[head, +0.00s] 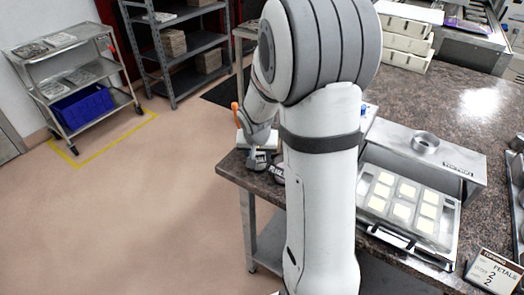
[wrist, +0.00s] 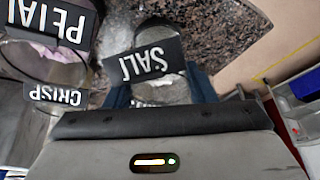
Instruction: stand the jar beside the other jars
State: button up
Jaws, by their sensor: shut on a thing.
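A clear glass jar (wrist: 160,92) with a black label reading about "SALT" is between the two dark blue fingers of my gripper (wrist: 160,78), which is shut on it. Left of it in the wrist view stand a jar with a "CRISP" label (wrist: 54,95) and a jar with a label starting "PETAL" (wrist: 64,45), close by and apart from the held jar. In the head view my gripper (head: 258,163) is at the left corner of the stone counter (head: 232,166), beside a dark-labelled jar (head: 277,173). I cannot tell whether the held jar touches the counter.
A tray of pale squares (head: 402,200) and a metal box with a round opening (head: 425,145) are on the counter to the right. An order card (head: 493,272) stands at front right. A trolley with a blue bin (head: 82,108) and a shelf rack (head: 185,75) stand across the open floor.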

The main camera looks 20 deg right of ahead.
jog(key=o, duration=0.6)
jog(key=shift+f, duration=0.15)
jog(key=shift+c, duration=0.2)
jog(key=o, duration=0.5)
jog(key=shift+c, duration=0.2)
jog(key=shift+r, duration=0.55)
jog(key=v, duration=1.1)
jog(key=s+a+r+n+y, duration=0.1)
jog(key=s+a+n, duration=0.1)
jog(key=s, duration=0.7)
jog(key=s+a+n+g+y, duration=0.1)
jog(key=s+a+n, duration=0.2)
jog(key=s, duration=0.7)
jog(key=a, duration=0.2)
jog(key=shift+a+r, duration=0.3)
jog(key=shift+r, duration=0.05)
